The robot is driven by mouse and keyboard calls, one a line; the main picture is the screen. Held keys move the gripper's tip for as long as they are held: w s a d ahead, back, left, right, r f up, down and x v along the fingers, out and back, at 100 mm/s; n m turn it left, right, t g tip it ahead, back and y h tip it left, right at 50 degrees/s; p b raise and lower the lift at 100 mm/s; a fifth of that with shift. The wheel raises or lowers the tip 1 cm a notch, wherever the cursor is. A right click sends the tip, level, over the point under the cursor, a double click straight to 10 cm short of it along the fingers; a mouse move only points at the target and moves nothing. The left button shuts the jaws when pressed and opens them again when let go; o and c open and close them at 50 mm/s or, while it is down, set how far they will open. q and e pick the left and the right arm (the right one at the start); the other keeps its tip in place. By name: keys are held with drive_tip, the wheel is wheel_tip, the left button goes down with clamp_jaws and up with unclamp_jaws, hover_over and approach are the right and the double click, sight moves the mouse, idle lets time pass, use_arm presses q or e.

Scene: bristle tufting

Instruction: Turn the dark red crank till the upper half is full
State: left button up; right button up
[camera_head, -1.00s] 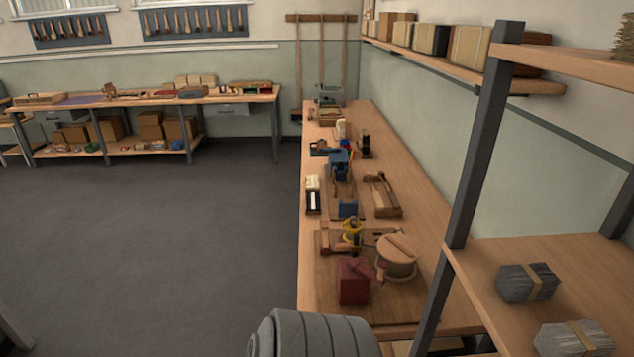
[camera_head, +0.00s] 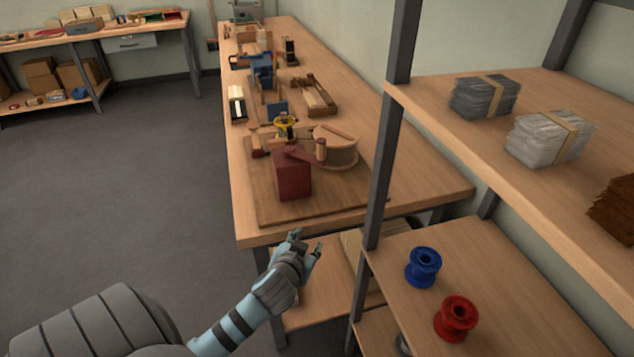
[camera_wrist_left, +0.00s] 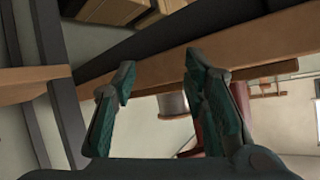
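A dark red box (camera_head: 291,178) stands on a brown board at the near end of the long bench. A dark red crank arm (camera_head: 301,154) with a short upright handle (camera_head: 320,150) lies across its top, beside a round wooden drum (camera_head: 336,147). My left gripper (camera_head: 307,241) is open and empty, near the bench's front edge and apart from the crank. In the left wrist view its fingers (camera_wrist_left: 160,80) are spread, with a dark red thing (camera_wrist_left: 212,128) partly hidden behind one finger. I cannot tell what an upper half is. My right gripper is not in view.
A grey shelf post (camera_head: 383,160) rises right of the bench (camera_head: 420,190). The shelf holds a blue spool (camera_head: 423,267), a red spool (camera_head: 457,318) and banded bristle bundles (camera_head: 548,137). A yellow-and-black piece (camera_head: 285,127) sits behind the box. Open floor (camera_head: 130,190) lies left.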

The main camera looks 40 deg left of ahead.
use_arm(q)
wheel_tip(320, 180, up, 8)
drive_tip(key=w+n+t+y+b, duration=0.1)
drive_tip(key=t+b, duration=0.1)
drive_tip(key=t, duration=0.1)
drive_tip(key=n+t+y, duration=0.1)
drive_tip(key=n+t, duration=0.1)
approach(320, 151)
drive_tip(key=b+x, duration=0.2)
drive_tip(key=x, duration=0.8)
drive_tip(key=shift+w+a, duration=0.25)
drive_tip(key=shift+w, duration=0.35)
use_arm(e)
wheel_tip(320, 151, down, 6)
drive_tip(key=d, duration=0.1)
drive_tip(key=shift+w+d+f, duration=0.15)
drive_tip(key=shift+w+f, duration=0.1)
use_arm(q)
drive_tip(key=shift+c, duration=0.4)
clamp_jaws()
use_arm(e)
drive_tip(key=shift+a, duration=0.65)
